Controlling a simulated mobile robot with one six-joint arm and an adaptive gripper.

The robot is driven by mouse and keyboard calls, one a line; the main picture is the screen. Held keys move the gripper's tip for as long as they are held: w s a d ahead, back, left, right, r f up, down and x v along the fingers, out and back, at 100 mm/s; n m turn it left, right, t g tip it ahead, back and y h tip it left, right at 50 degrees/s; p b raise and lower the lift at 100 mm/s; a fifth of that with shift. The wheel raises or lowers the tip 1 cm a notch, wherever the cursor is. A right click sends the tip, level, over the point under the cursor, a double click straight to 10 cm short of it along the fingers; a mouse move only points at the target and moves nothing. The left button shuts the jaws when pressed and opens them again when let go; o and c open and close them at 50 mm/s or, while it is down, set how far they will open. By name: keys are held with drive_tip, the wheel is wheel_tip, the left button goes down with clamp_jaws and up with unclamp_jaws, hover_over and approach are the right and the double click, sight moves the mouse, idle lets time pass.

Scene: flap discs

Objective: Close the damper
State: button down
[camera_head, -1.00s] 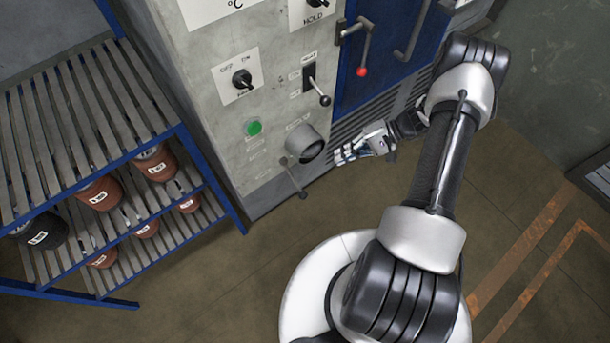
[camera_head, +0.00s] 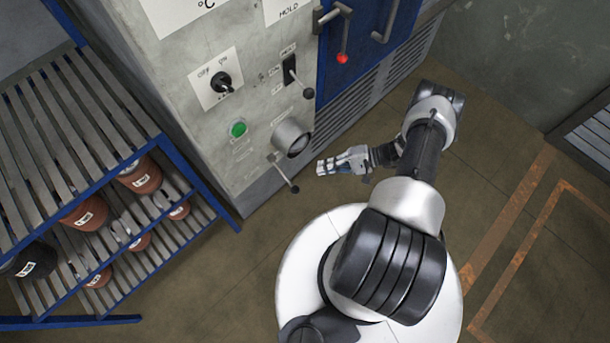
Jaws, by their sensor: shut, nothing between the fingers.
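The damper is a short round grey pipe stub (camera_head: 291,137) low on the front of the grey cabinet. Its thin lever (camera_head: 283,173) sits just below the stub and slants down to the right, ending in a dark knob (camera_head: 295,190). My gripper (camera_head: 321,167) is shut and empty. It points left, in front of the cabinet, to the right of the lever and slightly higher than the knob. In the picture a small gap shows between fingertips and knob; the depth between them is hard to tell.
The cabinet also carries a green button (camera_head: 238,130), a rotary switch (camera_head: 221,82), a slot lever (camera_head: 297,78) and a red-knobbed door handle (camera_head: 343,40). A slatted rack (camera_head: 80,130) with several pots stands at left. The floor right of my arm is clear.

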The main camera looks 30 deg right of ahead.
sight(284, 175)
drive_tip(key=a+f+b, duration=0.1)
drive_tip(key=a, duration=0.8)
drive_tip(key=shift+w+f, duration=0.2)
drive_tip(key=shift+f, duration=0.2)
drive_tip(key=shift+r, duration=0.1)
drive_tip(key=shift+s+r, duration=0.2)
drive_tip(key=shift+s, duration=0.05)
